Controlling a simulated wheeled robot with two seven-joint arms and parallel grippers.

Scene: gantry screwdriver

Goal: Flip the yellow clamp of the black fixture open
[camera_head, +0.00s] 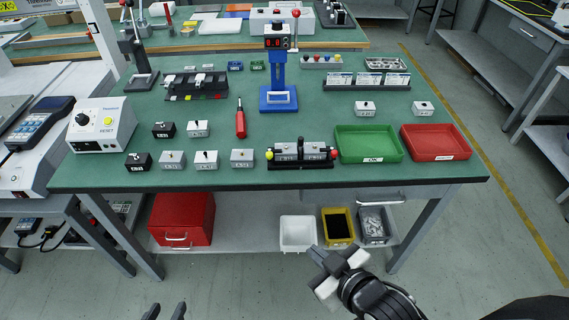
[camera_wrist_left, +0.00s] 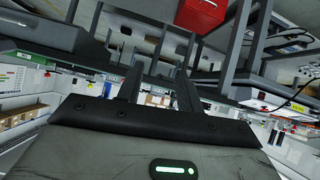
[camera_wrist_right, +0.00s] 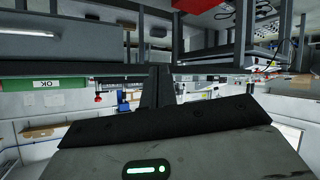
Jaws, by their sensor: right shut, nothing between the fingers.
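The black fixture (camera_head: 300,164) lies near the front edge of the green table in the head view, with a grey metal part along its middle. A yellow knob (camera_head: 269,155), which looks like the yellow clamp's end, is at its left end. A red knob is at its right end. I cannot tell the clamp's position at this size. My right gripper (camera_head: 318,255) is shut and empty in front of the table, below the fixture. My left gripper (camera_head: 165,311) is open and empty at the bottom edge, left of the right one. Neither touches the fixture.
A green tray (camera_head: 343,156) and a red tray (camera_head: 463,152) stand right of the fixture. Small labelled boxes (camera_head: 206,168) stand to its left. A red screwdriver (camera_head: 240,122) and a blue stand (camera_head: 278,105) are behind. Bins (camera_head: 298,248) sit on the shelf below.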

